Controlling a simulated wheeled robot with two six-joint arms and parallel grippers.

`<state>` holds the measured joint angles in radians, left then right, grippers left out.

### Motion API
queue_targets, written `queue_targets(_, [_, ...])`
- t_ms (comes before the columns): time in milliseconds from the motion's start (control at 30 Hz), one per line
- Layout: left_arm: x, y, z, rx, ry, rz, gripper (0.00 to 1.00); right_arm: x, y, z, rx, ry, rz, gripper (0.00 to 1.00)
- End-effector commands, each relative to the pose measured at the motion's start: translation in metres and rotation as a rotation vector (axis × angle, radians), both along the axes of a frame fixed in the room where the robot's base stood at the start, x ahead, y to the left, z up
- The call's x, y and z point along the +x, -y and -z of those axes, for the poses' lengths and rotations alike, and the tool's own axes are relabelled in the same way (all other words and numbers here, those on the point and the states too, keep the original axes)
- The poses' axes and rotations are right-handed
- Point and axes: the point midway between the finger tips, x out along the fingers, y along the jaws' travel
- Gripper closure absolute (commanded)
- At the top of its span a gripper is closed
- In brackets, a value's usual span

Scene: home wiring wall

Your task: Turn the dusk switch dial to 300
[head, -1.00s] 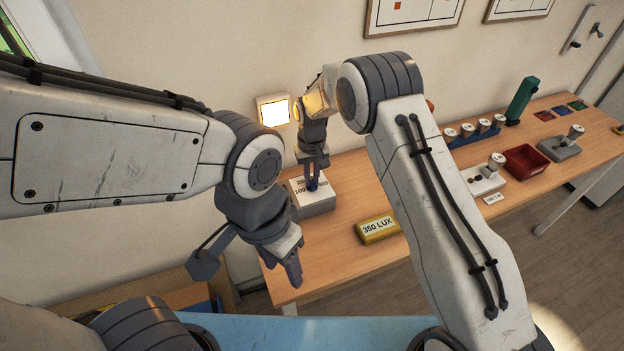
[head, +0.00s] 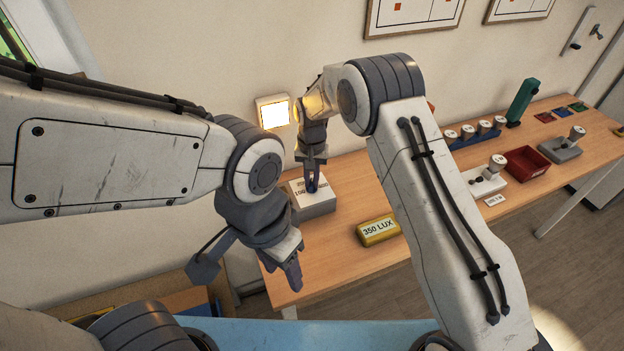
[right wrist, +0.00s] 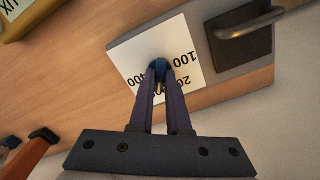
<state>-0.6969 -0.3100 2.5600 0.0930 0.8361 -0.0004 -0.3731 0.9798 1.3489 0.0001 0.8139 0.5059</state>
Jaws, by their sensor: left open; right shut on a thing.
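The dusk switch (head: 316,207) is a grey box with a white dial face on the wooden table, under the wall. Its face (right wrist: 190,45) shows 100, 400 and a partly covered 200 in the right wrist view; a 300 mark is not visible. My right gripper (head: 312,187) points down onto the dial. In the right wrist view its fingers are shut on a small blue dial knob (right wrist: 159,70). The fingers hide most of the knob, so its exact setting cannot be read. My left gripper (head: 294,281) is open and empty, near the table's front left corner, apart from the switch.
A lit square lamp (head: 273,113) is on the wall behind the switch. A yellow block marked 350 LUX (head: 378,229) lies to its right. A dark handle (right wrist: 248,25) is beside the dial face.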

Motion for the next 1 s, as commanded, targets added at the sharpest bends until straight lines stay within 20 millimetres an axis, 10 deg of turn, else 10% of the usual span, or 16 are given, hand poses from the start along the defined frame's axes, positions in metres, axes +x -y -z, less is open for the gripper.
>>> queue_targets(167, [0.0,0.0,0.0,0.0,0.0,0.0,0.5,0.002,0.0,-0.002,0.001,0.006,-0.001,1.0])
queue_targets(300, [0.0,0.0,0.0,0.0,0.0,0.0,0.5,0.002,0.0,-0.002,0.001,0.005,-0.001,0.55])
queue_targets(667, [0.0,0.0,0.002,0.0,0.0,0.0,0.5,0.001,0.0,-0.005,0.001,0.003,-0.002,0.55])
queue_targets(1000, [0.0,0.0,0.015,0.0,0.0,0.0,0.5,0.002,0.0,-0.064,0.002,0.007,-0.002,0.55])
